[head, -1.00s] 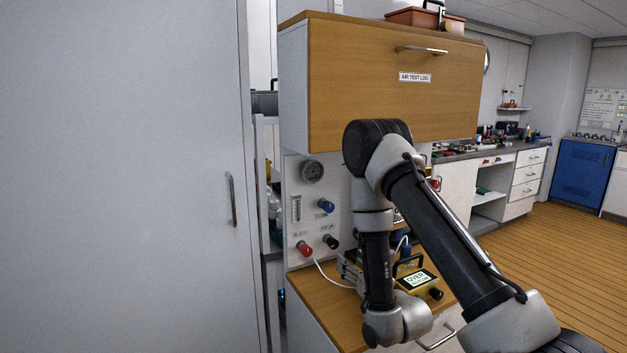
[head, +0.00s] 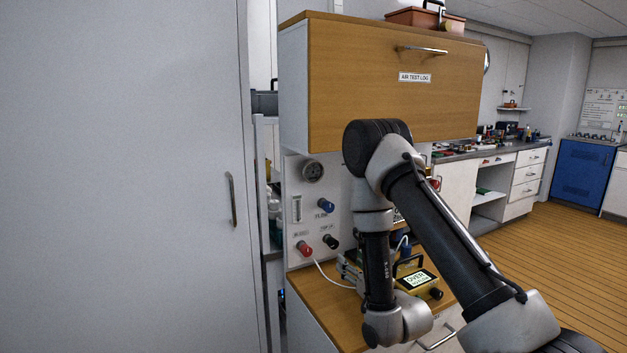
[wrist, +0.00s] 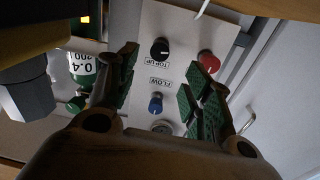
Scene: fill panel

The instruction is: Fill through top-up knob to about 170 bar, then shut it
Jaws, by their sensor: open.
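The black top-up knob (head: 330,241) is low on the white panel (head: 340,190) in the head view, right of the red knob (head: 304,248) and below the blue flow knob (head: 325,205). In the wrist view the panel shows upside down, with the top-up knob (wrist: 160,48) beyond my open gripper (wrist: 158,75), between the lines of its two fingers and apart from them. The blue flow knob (wrist: 155,104) shows nearer the palm. The round gauge (head: 312,171) is at the panel's top; its reading is too small to tell. My gripper is hidden behind my arm in the head view.
A yellow meter (head: 418,282) reading "OVER" stands on the wooden counter (head: 318,300), near my arm. A white hose runs across the counter. A wooden cabinet (head: 395,100) overhangs the panel. In the wrist view a green-and-white bottle (wrist: 82,70) sits left of the fingers.

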